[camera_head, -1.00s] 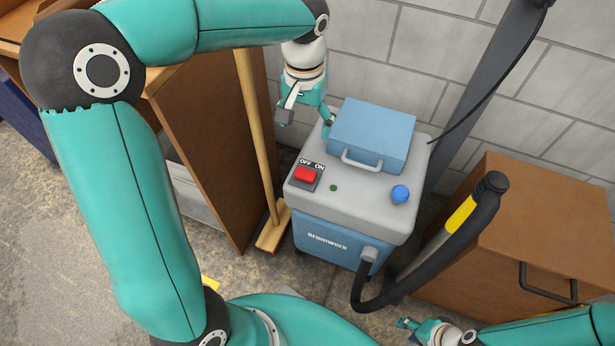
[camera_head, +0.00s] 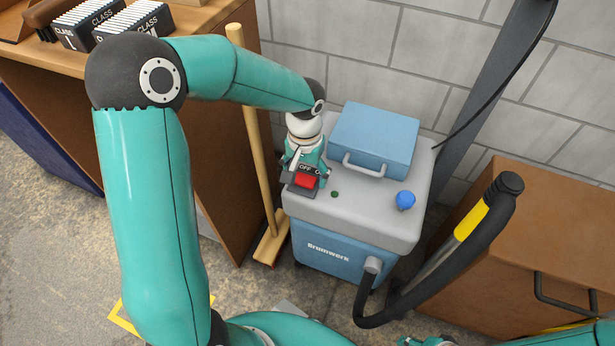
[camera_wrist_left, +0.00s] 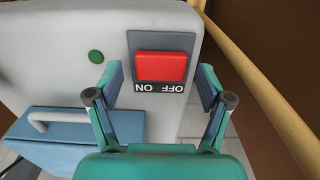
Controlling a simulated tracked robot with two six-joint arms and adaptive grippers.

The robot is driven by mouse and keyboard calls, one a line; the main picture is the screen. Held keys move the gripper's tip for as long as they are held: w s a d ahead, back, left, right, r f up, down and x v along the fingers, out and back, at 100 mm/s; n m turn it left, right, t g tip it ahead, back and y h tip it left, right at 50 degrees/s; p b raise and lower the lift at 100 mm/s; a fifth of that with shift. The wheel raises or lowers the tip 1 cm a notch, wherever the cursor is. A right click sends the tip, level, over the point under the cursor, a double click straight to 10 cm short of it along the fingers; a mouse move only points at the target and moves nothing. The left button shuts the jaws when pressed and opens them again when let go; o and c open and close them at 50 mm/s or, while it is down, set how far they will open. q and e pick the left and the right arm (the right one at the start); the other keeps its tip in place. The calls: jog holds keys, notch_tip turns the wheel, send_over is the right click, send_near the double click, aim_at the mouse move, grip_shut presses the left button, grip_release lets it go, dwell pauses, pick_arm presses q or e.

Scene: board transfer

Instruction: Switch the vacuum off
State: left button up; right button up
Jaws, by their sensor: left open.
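The vacuum is a blue and grey box unit (camera_head: 370,218) marked Brumwerk. Its red rocker switch (camera_head: 307,181) sits on the grey top at the front left, under an OFF ON label. My left gripper (camera_head: 303,172) is over the switch, open and empty. In the left wrist view the red switch (camera_wrist_left: 161,66) shows between and beyond the two fingertips (camera_wrist_left: 160,82), one on each side. I cannot tell whether they touch it or which side of the rocker is down. A small green dot (camera_head: 334,194) is beside it. Only a sliver of my right gripper (camera_head: 407,342) shows at the bottom edge.
A blue knob (camera_head: 405,200) and a blue handled box (camera_head: 374,139) are on the vacuum's top. The hose (camera_head: 450,252) rises at the front right. A broom (camera_head: 256,130) stands left of the vacuum, near a brown cabinet. Another brown box (camera_head: 530,245) is right.

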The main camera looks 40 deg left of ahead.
pick_arm(q)
jog(key=shift+f, duration=0.15)
jog(key=shift+c, duration=0.3)
jog(key=c, duration=1.1)
jog(key=shift+s+a+h+p, duration=0.1)
jog(key=shift+a+h+p, duration=0.15)
jog(key=shift+h+p, duration=0.5)
jog(key=shift+t+h, duration=0.3)
jog(key=shift+h, duration=0.15)
jog(key=o, duration=1.2)
jog(key=shift+c, duration=0.2)
